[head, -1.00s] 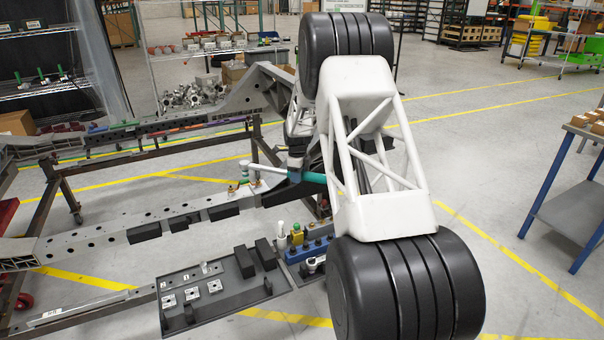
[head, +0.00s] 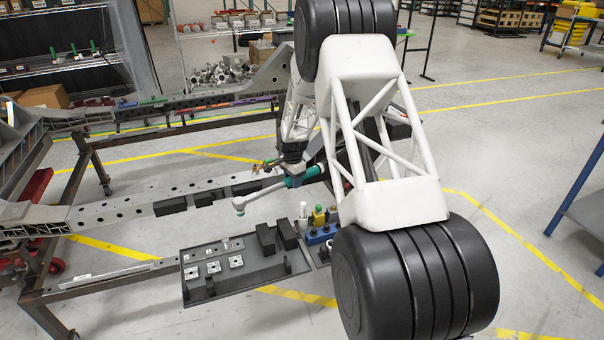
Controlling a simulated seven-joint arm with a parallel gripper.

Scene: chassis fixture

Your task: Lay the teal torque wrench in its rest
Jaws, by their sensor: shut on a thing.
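The teal torque wrench (head: 301,178) has a teal grip and a silver shaft that runs left and down to a round head with a teal ring. My gripper (head: 294,169) is shut on its teal grip; the fingers are small and partly hidden. The wrench is in the air by the near rail, its head above the back of the dark tray (head: 245,278).
Black blocks (head: 266,238) stand on the tray's right, and square metal plates (head: 214,267) lie at its left. A blue holder (head: 321,235) with white and yellow items adjoins the tray. The chassis rail (head: 140,207) runs behind. My large arm links cover the right middle.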

